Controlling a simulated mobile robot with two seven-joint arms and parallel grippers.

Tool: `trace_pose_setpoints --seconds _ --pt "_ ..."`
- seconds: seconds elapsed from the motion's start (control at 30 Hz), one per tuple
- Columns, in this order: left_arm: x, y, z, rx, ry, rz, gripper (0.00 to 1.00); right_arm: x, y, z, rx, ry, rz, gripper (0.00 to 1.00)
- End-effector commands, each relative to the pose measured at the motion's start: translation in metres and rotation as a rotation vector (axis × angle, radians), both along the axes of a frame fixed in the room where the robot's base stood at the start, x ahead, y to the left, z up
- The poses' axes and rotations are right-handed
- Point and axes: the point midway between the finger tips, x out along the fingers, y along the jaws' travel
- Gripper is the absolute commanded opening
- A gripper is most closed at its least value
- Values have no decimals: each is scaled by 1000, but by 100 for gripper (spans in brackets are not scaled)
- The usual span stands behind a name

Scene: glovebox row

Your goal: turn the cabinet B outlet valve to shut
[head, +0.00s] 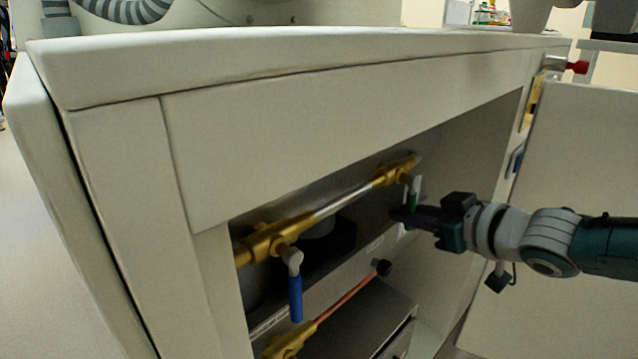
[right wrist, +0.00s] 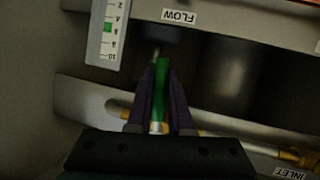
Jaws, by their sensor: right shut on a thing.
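A brass valve (head: 397,170) with a green handle (head: 412,200) sits at the far end of the upper pipe inside the open cabinet. The handle hangs down from the pipe in the head view. My right gripper (head: 408,215) reaches in from the right and is shut on this green handle. In the right wrist view, the green handle (right wrist: 161,88) stands between the two dark fingers (right wrist: 159,95). No label naming the outlet is readable. My left gripper is not in view.
A valve with a blue handle (head: 295,298) hangs from the near end of the same pipe. A lower copper pipe (head: 345,296) runs below it. FLOW (right wrist: 179,16) and INLET (right wrist: 289,173) labels and a gauge scale (right wrist: 108,30) show. An open door (head: 585,160) stands at right.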

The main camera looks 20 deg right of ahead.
Motion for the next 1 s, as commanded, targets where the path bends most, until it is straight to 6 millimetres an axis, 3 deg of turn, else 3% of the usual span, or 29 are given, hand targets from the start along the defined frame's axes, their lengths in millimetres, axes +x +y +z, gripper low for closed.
trace_pose_setpoints --seconds 0.3,0.83,0.87,1.0 --pt "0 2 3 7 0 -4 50 -2 6 0 109 43 0 0" --pt "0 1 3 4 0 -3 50 -3 9 0 134 51 0 0" --pt "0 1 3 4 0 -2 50 -3 9 0 134 51 0 20" --pt "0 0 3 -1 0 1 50 -3 9 0 133 52 0 36"
